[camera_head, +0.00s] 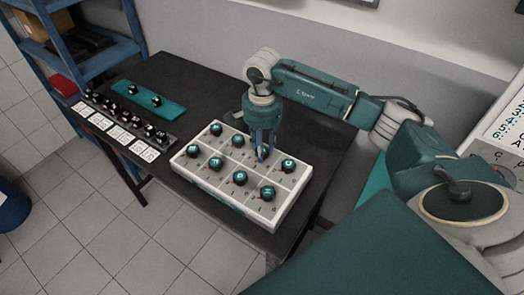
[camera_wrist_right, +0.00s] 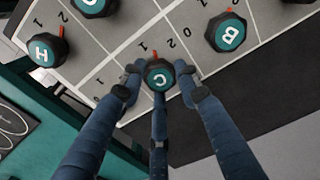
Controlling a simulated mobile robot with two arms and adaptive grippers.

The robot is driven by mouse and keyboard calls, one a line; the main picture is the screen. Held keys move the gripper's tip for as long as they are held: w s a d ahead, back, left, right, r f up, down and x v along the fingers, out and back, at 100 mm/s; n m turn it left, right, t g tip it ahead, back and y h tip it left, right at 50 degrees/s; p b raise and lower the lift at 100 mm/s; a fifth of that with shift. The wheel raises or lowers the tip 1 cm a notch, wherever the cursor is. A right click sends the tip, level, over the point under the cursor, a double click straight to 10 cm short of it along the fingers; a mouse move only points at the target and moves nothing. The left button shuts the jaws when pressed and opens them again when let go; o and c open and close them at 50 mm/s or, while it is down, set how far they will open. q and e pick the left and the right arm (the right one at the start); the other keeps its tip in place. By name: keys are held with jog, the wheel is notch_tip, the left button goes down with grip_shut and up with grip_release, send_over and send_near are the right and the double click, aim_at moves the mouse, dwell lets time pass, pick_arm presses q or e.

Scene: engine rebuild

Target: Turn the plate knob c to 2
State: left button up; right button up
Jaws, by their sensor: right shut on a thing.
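The white plate (camera_head: 222,193) with several dark lettered knobs lies on the black table. In the right wrist view, knob c (camera_wrist_right: 159,75), a dark knob with a teal cap lettered C, sits between the fingers of my right gripper (camera_wrist_right: 160,82). The fingers are shut on its sides. A small red mark shows at its upper edge, near printed digits; which digit it points to I cannot tell. In the head view my right gripper (camera_head: 262,152) reaches down onto the plate's far side and hides most of knob c. My left gripper is out of view.
Knob B (camera_wrist_right: 227,32) and knob H (camera_wrist_right: 45,48) stand near the gripper. A teal board (camera_head: 150,100) with small knobs and a dark strip of knobs with white cards (camera_head: 118,134) lie to the left. A blue shelf (camera_head: 105,52) stands behind them.

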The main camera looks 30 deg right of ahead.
jog(key=m+b, duration=0.1)
jog(key=m, duration=0.1)
jog(key=m+b, duration=0.1)
jog(key=m, duration=0.1)
jog(key=shift+w+d+m, duration=0.15)
jog(key=shift+w+m, duration=0.05)
jog(key=shift+m, duration=0.1)
jog(key=shift+r+m+b, duration=0.15)
jog(key=shift+m+b, duration=0.75)
jog(key=shift+m, duration=1)
jog(key=o, duration=1.1)
jog(key=shift+s, duration=0.1)
jog(key=shift+o, duration=0.2)
notch_tip(320, 180, up, 12)
